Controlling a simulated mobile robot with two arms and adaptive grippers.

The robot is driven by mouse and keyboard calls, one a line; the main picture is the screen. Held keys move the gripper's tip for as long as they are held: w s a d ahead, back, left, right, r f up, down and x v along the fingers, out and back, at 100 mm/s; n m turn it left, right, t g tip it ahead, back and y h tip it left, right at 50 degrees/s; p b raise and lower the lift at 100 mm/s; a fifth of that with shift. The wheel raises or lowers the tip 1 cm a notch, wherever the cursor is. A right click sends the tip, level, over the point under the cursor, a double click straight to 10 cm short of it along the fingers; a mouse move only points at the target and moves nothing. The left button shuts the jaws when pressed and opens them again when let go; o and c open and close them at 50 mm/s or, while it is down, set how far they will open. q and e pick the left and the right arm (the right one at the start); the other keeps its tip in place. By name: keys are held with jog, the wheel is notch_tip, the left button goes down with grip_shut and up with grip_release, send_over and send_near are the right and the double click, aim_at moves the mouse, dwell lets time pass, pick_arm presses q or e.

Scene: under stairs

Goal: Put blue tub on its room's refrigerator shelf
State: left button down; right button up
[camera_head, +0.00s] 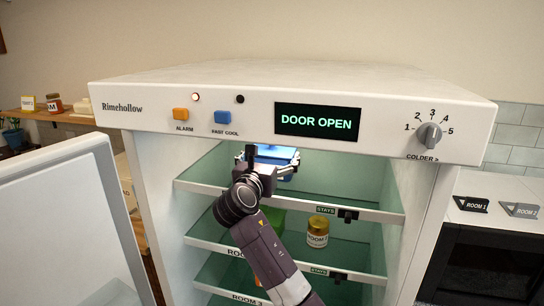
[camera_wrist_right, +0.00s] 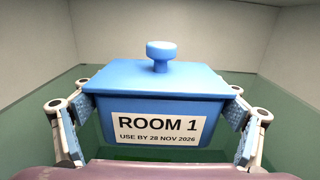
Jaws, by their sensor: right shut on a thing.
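The blue tub (camera_wrist_right: 155,80) has a lid with a round knob and a label reading "ROOM 1, USE BY 28 NOV 2026". In the head view the tub (camera_head: 274,153) is inside the open refrigerator (camera_head: 300,78), at the top shelf (camera_head: 345,209). My right gripper (camera_head: 270,168) is shut on it, with fingers at both sides in the wrist view (camera_wrist_right: 155,115). The tub looks upright; I cannot tell whether it rests on the glass. The top shelf's room label is hidden behind my right arm. My left gripper is not in view.
The middle shelf (camera_head: 355,268) holds a gold-lidded jar (camera_head: 317,231) and a green item (camera_head: 270,222). A lower shelf reads "ROOM 3". The refrigerator door (camera_head: 75,215) stands open at left. The display (camera_head: 317,120) reads "DOOR OPEN". A dark-fronted unit (camera_head: 490,265) stands at right.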

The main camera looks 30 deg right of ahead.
jog(key=shift+f, duration=0.45)
jog(key=o, duration=1.7)
jog(key=shift+f, duration=0.15)
jog(key=shift+c, duration=0.2)
jog(key=shift+s+a, duration=0.2)
jog(key=shift+a, duration=0.05)
jog(key=b+v, duration=0.4)
jog(key=v, duration=0.7)
jog(key=shift+a, duration=0.2)
jog(key=shift+s, duration=0.15)
